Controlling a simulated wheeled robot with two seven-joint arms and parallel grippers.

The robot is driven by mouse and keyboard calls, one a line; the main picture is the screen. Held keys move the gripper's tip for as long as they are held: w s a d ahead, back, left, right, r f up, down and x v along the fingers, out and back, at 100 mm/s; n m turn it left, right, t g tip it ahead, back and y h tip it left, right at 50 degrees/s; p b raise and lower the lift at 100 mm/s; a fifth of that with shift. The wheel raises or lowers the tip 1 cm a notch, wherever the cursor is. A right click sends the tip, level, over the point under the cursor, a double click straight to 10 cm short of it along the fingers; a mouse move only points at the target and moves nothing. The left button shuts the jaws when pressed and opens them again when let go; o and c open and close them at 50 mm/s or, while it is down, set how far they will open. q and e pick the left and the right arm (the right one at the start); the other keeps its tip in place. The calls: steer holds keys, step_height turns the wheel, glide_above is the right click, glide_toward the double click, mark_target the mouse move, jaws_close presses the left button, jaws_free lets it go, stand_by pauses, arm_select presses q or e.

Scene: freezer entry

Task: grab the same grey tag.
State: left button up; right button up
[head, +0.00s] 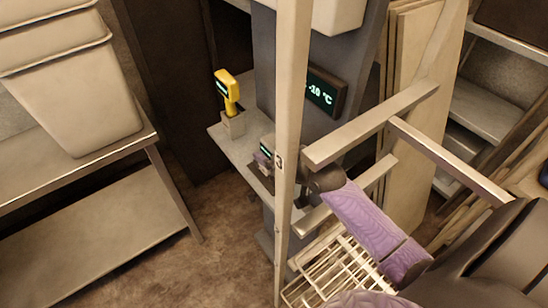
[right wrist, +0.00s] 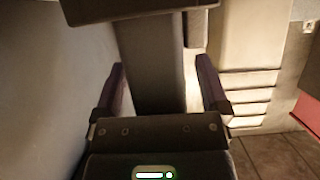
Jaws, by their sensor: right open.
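I cannot make out a grey tag for certain in either view. My right gripper (right wrist: 158,85) is open in the right wrist view, with its two dark purple-tinted fingers apart. A dark grey upright block (right wrist: 150,60) shows between and beyond the fingers; I see no contact with it. In the head view my right arm comes in from the right in a purple sleeve, and its end is largely hidden behind a pale post (head: 291,110). A small purple-and-grey piece with a lit display (head: 264,156) shows just left of that post. My left gripper is not in view.
A yellow handheld device (head: 227,88) stands in a holder on a small grey shelf (head: 226,142). A dark column carries a -10 °C display (head: 325,94). Pale bars and a wire rack (head: 330,272) lie near my right arm. A metal table (head: 90,170) holds stacked bins (head: 75,85).

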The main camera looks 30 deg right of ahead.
jaws_close()
stand_by(0.3)
